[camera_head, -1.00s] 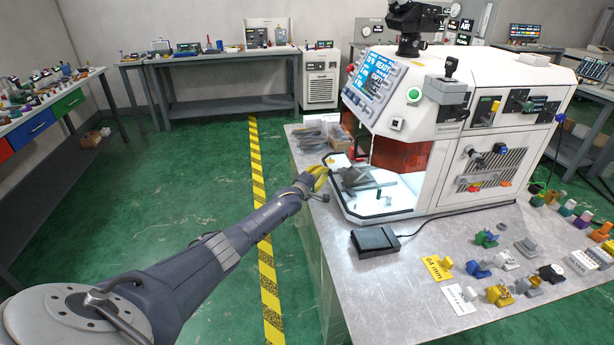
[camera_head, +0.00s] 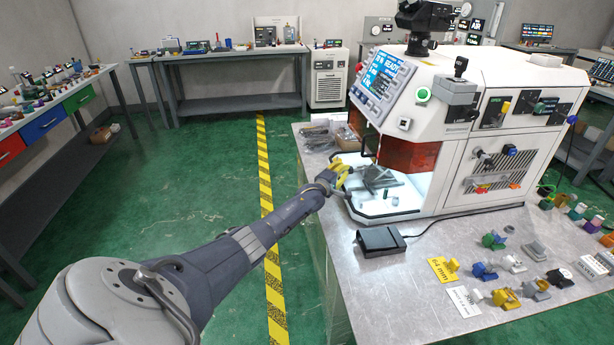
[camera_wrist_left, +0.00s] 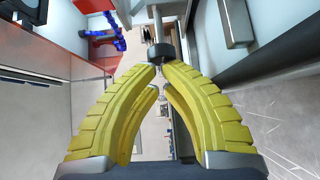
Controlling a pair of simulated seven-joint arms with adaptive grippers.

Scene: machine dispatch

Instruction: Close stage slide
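The stage slide carries a grey angled fixture (camera_head: 378,180) in the lit bay at the front left of the white machine (camera_head: 480,130). My left gripper (camera_head: 341,173) has yellow fingers and is at the left side of the bay, beside the fixture. In the left wrist view, its fingertips (camera_wrist_left: 161,70) are drawn close together with a narrow gap, right at a black collar on a metal rod (camera_wrist_left: 162,50). I cannot tell whether they grip the rod. The contact is hidden in the head view. My right gripper is not in view.
An orange-red guard (camera_head: 408,155) hangs over the bay. A black pedal (camera_head: 381,239) with a cable is on the metal table (camera_head: 400,290) in front. Several small coloured parts and a yellow label (camera_head: 442,270) are at the right. The floor left of the table is clear.

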